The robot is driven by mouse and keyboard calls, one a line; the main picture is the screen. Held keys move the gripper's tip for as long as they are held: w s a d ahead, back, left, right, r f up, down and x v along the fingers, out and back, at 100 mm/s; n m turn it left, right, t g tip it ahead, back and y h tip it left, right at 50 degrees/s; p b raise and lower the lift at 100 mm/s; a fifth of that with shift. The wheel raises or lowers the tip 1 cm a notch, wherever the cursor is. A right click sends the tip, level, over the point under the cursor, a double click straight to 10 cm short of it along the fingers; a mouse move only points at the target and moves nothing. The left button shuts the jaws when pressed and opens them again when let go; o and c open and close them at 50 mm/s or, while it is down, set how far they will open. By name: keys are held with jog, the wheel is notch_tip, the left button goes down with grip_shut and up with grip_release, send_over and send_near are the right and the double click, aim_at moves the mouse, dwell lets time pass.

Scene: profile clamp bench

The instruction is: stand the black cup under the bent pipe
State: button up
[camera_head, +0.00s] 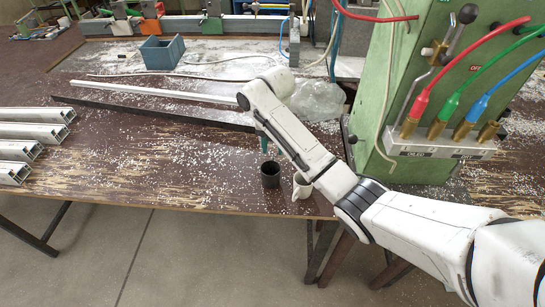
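The black cup (270,175) stands upright near the front edge of the bench, its dark opening facing up. A white cup (302,187) is close to its right, partly covered by my arm. My arm reaches over the bench from the lower right. The fingers of my gripper cannot be made out, and nothing shows held.
The green machine (440,60) with red, green and blue hoses blocks the right side. A teal item (264,143) is partly behind my arm, just above the black cup. White profiles (35,132) lie at left, and a blue-grey box (162,52) stands behind.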

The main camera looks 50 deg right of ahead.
notch_tip(320, 180, up, 5)
jog(key=shift+r+p, duration=0.15)
jog(key=shift+p, duration=0.65)
jog(key=s+a+f+m+y, duration=0.1)
jog(key=s+a+f+m, duration=0.25)
jog(key=a, duration=0.25)
jog(key=s+a+f+m+t, duration=0.1)
jog(key=s+a+f+m, duration=0.25)
jog(key=a, duration=0.25)
jog(key=s+a+f+m+y, duration=0.1)
jog(key=s+a+f+m, duration=0.2)
jog(key=a+m, duration=0.25)
jog(key=s+f+m+h, duration=0.2)
jog(key=s+m, duration=1.1)
jog(key=s, duration=0.7)
jog(key=shift+s+d, duration=0.2)
jog(key=shift+d, duration=0.15)
jog(key=shift+f, duration=0.15)
